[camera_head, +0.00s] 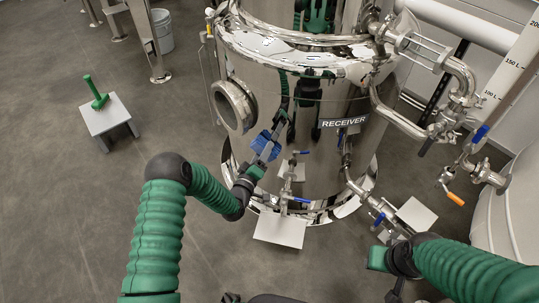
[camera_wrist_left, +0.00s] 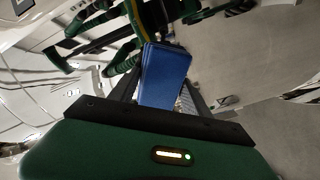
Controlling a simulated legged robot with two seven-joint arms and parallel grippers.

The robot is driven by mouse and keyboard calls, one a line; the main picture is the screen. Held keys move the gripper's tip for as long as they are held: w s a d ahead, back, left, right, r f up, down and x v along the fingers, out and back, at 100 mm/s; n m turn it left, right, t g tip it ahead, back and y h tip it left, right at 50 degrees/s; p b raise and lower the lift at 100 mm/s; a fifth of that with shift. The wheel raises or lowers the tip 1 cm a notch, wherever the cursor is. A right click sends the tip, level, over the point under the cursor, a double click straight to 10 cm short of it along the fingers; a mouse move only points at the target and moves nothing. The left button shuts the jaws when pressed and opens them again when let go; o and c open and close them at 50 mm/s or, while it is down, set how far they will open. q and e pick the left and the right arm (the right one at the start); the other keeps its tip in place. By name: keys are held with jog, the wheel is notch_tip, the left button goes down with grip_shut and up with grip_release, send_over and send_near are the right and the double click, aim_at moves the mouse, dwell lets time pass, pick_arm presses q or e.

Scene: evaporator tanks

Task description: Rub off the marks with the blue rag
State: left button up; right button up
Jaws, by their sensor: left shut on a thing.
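The blue rag (camera_head: 263,143) is in my left gripper (camera_head: 262,154), low in front of the shiny steel tank labelled RECEIVER (camera_head: 330,95). In the left wrist view the rag (camera_wrist_left: 164,75) shows as a flat blue block between the fingers of my left gripper (camera_wrist_left: 158,98). It is at or close to the tank wall; I cannot tell if it touches. I cannot make out any marks among the reflections on the steel. My right gripper (camera_head: 393,284) is low at the right, partly hidden by its arm; its jaws are not clear.
Pipes and valves (camera_head: 450,110) stick out at the tank's right, and a small valve (camera_head: 287,190) stands low at its front. A grey stool (camera_head: 108,121) with a green-handled tool (camera_head: 96,93) stands left. A bucket (camera_head: 161,30) is behind. The left floor is mostly clear.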

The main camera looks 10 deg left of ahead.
pick_arm(q)
jog(key=shift+w+a, duration=0.1)
jog(key=shift+a, duration=0.3)
notch_tip(320, 180, up, 3)
jog(key=shift+f+p, duration=0.15)
jog(key=shift+p, duration=1)
jog(key=shift+d+f, duration=0.1)
jog(key=shift+d, duration=0.2)
jog(key=shift+s+d, duration=0.15)
jog(key=shift+d, duration=0.65)
jog(key=shift+s+d, duration=0.1)
jog(key=shift+d, duration=0.7)
jog(key=shift+s+d+p, duration=0.15)
jog(key=shift+s+d, duration=0.05)
jog(key=shift+d, duration=0.9)
jog(key=shift+s+d+p, duration=0.1)
jog(key=shift+s+d, duration=0.1)
jog(key=shift+d, duration=0.95)
jog(key=shift+s+d+p, duration=0.15)
jog(key=shift+s+d, duration=0.05)
jog(key=shift+d, duration=0.9)
jog(key=p, duration=0.3)
send_near(293, 148)
